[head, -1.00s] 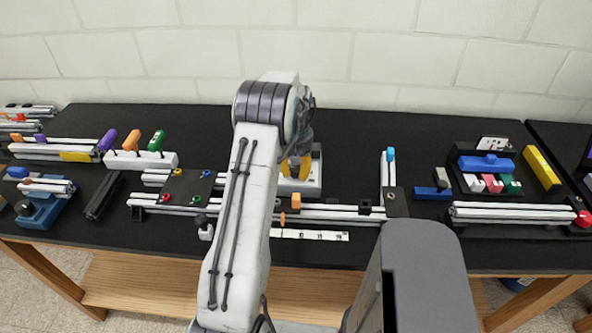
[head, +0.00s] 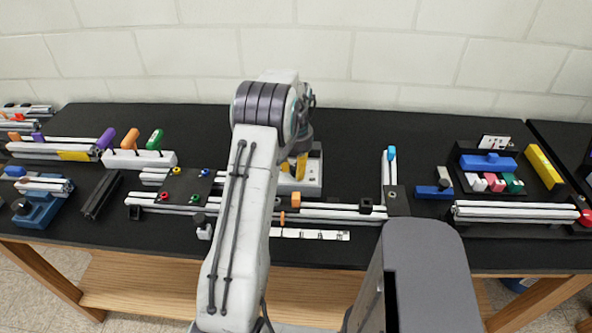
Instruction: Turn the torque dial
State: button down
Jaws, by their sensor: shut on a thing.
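My gripper (head: 301,167) shows as a yellow fingertip just right of my arm, pointing down over a light grey box (head: 312,185) at the middle back of the table. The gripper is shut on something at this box. The torque dial itself is hidden behind my fingers and arm, so I cannot see its marks or how it is turned.
An extrusion frame (head: 330,212) with an orange block (head: 295,200) lies in front of the box. A marked white strip (head: 318,234) lies nearer. Colored-handled tools stand in a white rack (head: 140,159) at left. A black tray (head: 488,163) with colored blocks stands at right.

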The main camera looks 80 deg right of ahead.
aim_at(295, 167)
jog(key=shift+a+f+m, duration=0.2)
jog(key=shift+m, duration=0.8)
jog(key=c, duration=1.3)
grip_release()
jog(key=o, duration=0.4)
jog(key=shift+r, duration=0.1)
jog(key=shift+o, duration=0.2)
jog(key=shift+d, duration=0.1)
jog(key=shift+r, duration=0.1)
jog(key=shift+d+r, duration=0.1)
jog(key=shift+r, duration=0.45)
notch_tip(295, 167, up, 11)
